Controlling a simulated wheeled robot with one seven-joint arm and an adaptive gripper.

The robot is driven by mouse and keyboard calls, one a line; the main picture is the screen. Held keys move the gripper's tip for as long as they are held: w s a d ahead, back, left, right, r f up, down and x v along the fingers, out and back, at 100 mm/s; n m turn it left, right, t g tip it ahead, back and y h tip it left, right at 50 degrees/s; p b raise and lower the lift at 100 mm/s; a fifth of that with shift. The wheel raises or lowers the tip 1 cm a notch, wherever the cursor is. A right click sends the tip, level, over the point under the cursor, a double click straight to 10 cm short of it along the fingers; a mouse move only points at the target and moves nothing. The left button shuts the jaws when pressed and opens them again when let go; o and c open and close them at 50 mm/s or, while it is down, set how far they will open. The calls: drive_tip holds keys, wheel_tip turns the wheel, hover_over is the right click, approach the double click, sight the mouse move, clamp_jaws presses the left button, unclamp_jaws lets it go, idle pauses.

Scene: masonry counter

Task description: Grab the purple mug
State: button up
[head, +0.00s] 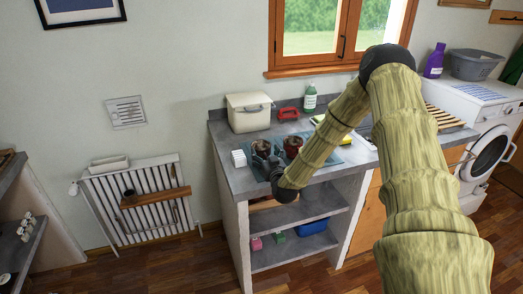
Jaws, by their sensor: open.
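Two small dark mugs or pots stand on the grey counter (230,180). The left one (262,147) is partly hidden by my gripper, and the right one (293,144) looks dark red-brown; at this size I cannot tell which, if either, is the purple mug. My gripper (264,163) is dark grey and open, over the counter's front part at the left mug. I cannot tell whether its fingers touch or surround that mug.
Small boxes (278,237) sit on the lower shelf. A purple bottle (434,61) stands on the washing machine (475,110).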

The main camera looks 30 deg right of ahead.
drive_tip(key=shift+w+d, duration=0.1)
drive_tip(key=shift+w, duration=0.4)
drive_tip(key=c, duration=1.1)
drive_tip(key=shift+c, duration=0.2)
drive_tip(key=shift+r, duration=0.25)
